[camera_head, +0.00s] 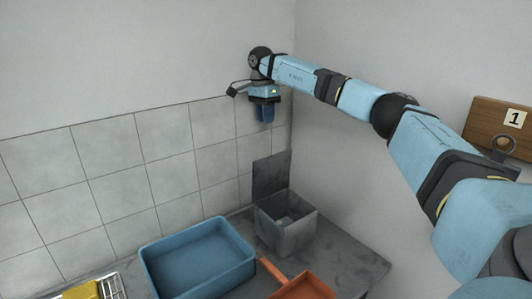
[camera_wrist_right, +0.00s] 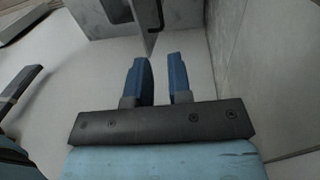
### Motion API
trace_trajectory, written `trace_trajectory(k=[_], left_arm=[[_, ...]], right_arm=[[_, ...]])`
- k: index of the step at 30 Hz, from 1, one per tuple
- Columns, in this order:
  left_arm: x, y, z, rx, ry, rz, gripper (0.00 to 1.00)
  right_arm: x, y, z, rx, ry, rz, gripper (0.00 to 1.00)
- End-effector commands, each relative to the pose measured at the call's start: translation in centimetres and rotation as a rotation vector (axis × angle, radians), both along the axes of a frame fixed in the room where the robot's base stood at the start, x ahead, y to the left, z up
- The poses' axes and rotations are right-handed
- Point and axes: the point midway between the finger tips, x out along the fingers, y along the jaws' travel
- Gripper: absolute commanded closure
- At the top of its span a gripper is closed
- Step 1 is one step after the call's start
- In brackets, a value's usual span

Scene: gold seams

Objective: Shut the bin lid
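The grey bin (camera_head: 287,226) stands on the counter in the corner, its top open. Its lid (camera_head: 270,174) is a flat grey panel that stands upright at the bin's back edge. My right gripper (camera_head: 265,114) points down and appears above the raised lid, close to the tiled wall. In the right wrist view its two blue fingers (camera_wrist_right: 158,65) are apart with nothing between them. A thin grey panel, seemingly the lid (camera_wrist_right: 148,22), shows just beyond the fingertips; I cannot tell whether they touch. My left gripper is not in view.
A blue tray (camera_head: 240,236) stands left of the bin. An orange dustpan-like thing (camera_head: 305,287) lies in front of it. A wire rack (camera_head: 113,287) with a yellow block (camera_head: 82,290) is at lower left. Counter right of the bin (camera_head: 352,262) is clear.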

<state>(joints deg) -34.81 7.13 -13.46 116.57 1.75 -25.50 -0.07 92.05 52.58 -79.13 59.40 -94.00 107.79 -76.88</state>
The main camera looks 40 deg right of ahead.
Motion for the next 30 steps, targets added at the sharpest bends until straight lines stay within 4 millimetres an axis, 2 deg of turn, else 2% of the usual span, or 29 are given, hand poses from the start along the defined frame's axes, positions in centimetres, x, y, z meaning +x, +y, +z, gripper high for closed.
trace_trajectory(k=[9, 15, 21, 30], left_arm=[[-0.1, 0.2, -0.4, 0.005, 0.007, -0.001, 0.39], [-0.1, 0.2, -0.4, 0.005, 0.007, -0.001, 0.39], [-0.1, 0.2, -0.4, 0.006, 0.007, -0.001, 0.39], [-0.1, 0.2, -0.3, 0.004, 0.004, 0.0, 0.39]], right_arm=[[-0.9, 0.1, -6.9, 0.002, 0.004, 0.0, 0.81], [-1.2, 0.2, -10.1, 0.002, 0.002, 0.0, 0.81], [-1.4, 0.2, -11.7, 0.002, 0.001, 0.0, 0.81], [-1.3, 0.2, -11.8, 0.003, 0.0, 0.0, 0.81]])
